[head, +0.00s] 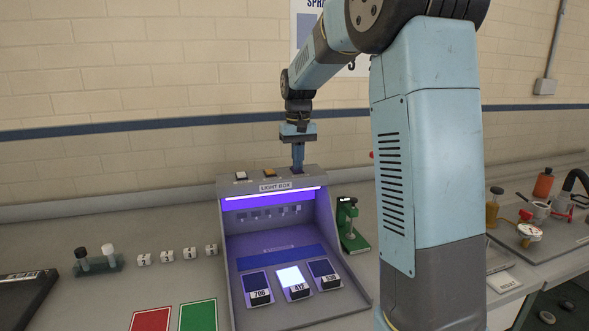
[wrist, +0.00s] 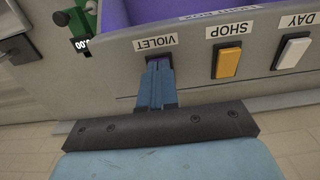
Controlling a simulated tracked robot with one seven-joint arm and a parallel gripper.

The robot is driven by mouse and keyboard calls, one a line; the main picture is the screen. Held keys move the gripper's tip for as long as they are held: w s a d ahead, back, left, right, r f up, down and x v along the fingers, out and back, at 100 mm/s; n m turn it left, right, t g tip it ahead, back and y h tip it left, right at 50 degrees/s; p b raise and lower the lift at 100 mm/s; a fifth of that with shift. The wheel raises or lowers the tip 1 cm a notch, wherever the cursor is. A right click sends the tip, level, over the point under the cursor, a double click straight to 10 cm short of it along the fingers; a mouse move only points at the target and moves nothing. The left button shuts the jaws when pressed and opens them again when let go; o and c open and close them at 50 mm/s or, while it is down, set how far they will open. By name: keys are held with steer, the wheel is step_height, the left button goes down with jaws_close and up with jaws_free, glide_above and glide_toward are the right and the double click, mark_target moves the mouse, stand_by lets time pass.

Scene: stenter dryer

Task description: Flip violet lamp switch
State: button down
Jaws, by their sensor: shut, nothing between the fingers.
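The light box (head: 229,192) stands on the bench with its violet lamp glowing inside. Three rocker switches sit on its top, labelled DAY, SHOP and VIOLET in the wrist view. The violet switch (wrist: 157,61) is mostly hidden behind my fingertips; only a dark sliver shows. My gripper (head: 298,165) is shut and empty, pointing down at the right end of the box top. In the wrist view my fingers (wrist: 157,75) reach the violet switch; whether they touch it I cannot tell. The orange shop switch (wrist: 229,62) and white day switch (wrist: 293,53) lie beside it.
Three sample cards (head: 291,277) lie inside the box. A green instrument (head: 351,225) stands close on its right. Numbered white blocks (head: 168,256), a vial rack (head: 97,262) and red and green cards (head: 198,316) lie to the left.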

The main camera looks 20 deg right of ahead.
steer(key=shift+r, duration=3.45)
steer(key=shift+s, duration=0.1)
steer(key=s+r+t, duration=0.2)
steer(key=s+t, duration=0.1)
steer(key=s, duration=1.4)
steer(key=s+f+t, duration=0.1)
steer(key=s+f, duration=0.2)
steer(key=s, duration=0.5)
steer(key=s+f+t, duration=0.1)
steer(key=s+f, duration=0.3)
steer(key=s, duration=0.3)
steer(key=shift+s+a+f+t, duration=0.2)
steer(key=shift+s+a+t, duration=0.1)
steer(key=shift+s, duration=0.1)
